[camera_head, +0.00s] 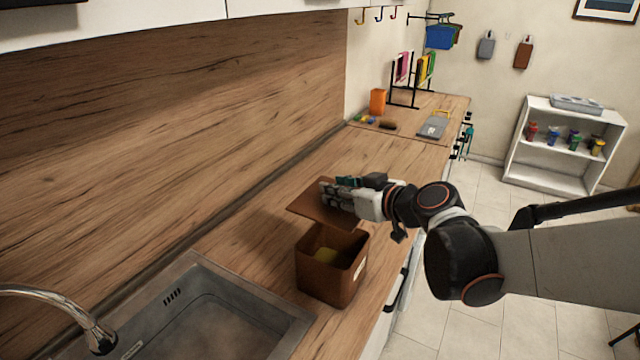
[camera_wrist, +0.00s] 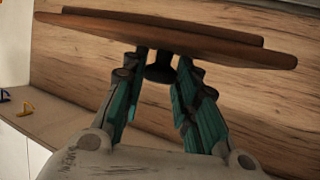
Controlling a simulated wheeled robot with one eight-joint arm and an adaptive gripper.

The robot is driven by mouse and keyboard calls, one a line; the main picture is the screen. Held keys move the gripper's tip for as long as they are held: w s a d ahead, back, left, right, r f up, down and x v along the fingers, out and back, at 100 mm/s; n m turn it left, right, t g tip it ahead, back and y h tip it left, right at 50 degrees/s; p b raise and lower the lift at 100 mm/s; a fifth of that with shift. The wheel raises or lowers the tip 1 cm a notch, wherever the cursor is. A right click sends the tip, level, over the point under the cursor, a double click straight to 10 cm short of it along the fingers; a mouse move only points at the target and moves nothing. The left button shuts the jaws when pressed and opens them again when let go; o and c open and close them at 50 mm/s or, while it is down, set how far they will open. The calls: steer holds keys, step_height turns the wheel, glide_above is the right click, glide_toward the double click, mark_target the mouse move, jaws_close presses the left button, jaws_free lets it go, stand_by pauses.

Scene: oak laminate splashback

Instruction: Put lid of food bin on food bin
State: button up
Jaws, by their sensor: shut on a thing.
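The food bin (camera_head: 330,283) is a brown, open-topped box on the wooden counter, right of the sink. Something yellow lies inside it, and a pale label is on its side. The lid (camera_head: 312,205) is a flat brown plate held above and behind the bin, apart from it. My gripper (camera_head: 328,190) is shut on the lid. In the wrist view the gripper (camera_wrist: 160,68) has its fingers around the dark knob under the lid (camera_wrist: 170,38), which spans the top of that picture. Part of the lid is hidden by my gripper in the head view.
The sink (camera_head: 200,315) and its tap (camera_head: 60,305) are at the lower left. The splashback (camera_head: 180,120) rises behind the counter. An orange cup (camera_head: 378,101), a rack (camera_head: 405,85) and a grey board (camera_head: 433,126) stand at the far end. The counter (camera_head: 385,160) between is clear.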

step_height(320, 180, down, 11)
steer(key=b, duration=0.3)
steer(key=shift+f+b, duration=0.15)
steer(key=shift+b, duration=0.25)
steer(key=shift+f, duration=0.2)
steer(key=o, duration=1.1)
steer(key=shift+c, duration=0.2)
steer(key=shift+r, duration=0.15)
steer(key=p+v, duration=0.3)
steer(key=v, duration=0.9)
